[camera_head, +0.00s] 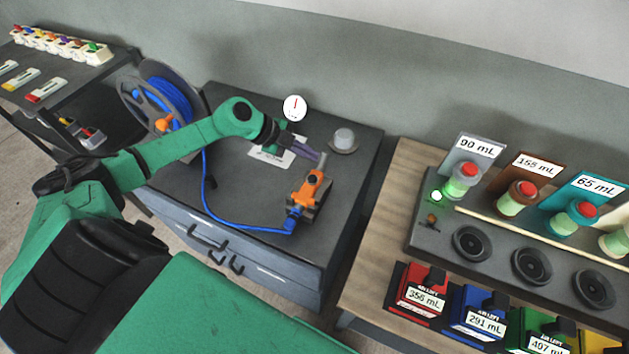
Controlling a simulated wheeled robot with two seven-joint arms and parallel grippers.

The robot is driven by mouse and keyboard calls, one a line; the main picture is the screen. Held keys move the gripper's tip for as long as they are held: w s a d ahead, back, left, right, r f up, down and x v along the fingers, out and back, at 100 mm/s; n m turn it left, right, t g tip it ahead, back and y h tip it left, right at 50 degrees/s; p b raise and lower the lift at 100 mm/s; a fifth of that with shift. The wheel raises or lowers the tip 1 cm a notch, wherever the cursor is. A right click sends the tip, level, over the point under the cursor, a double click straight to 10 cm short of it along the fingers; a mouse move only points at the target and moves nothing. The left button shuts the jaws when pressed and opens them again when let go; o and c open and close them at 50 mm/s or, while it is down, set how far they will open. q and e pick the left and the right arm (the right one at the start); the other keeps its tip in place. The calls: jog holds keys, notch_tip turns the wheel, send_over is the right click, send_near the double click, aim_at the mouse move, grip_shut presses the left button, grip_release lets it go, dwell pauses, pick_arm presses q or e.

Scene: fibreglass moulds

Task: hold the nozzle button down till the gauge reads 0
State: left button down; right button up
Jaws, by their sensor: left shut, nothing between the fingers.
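An orange nozzle (311,188) sits in a dark holder on the grey cabinet, with a blue hose running to it. A round white gauge (294,108) with a red needle pointing roughly straight up stands behind it; its numbers are too small to read. My left gripper (317,157) is shut and empty, its fingertips just behind and above the nozzle. I cannot tell whether it touches the nozzle or its button, which I cannot make out. My right gripper is not in view.
A hose reel (160,97) stands at the cabinet's left. A small grey-capped knob (344,139) sits right of my gripper. A wooden table (385,220) on the right bears labelled bottles and coloured boxes. The cabinet top's front middle is clear apart from the hose.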

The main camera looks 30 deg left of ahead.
pick_arm(q)
jog(key=b, duration=0.4)
send_over(308, 177)
notch_tip(308, 177, down, 5)
jog(key=shift+s+a+f, duration=0.1)
jog(key=shift+s+f, duration=0.05)
jog(key=shift+f, duration=0.5)
dwell(0.7)
dwell(0.3)
jog(key=shift+f, duration=0.35)
jog(key=shift+f+b, duration=0.3)
jog(key=shift+f, duration=0.15)
dwell(4.8)
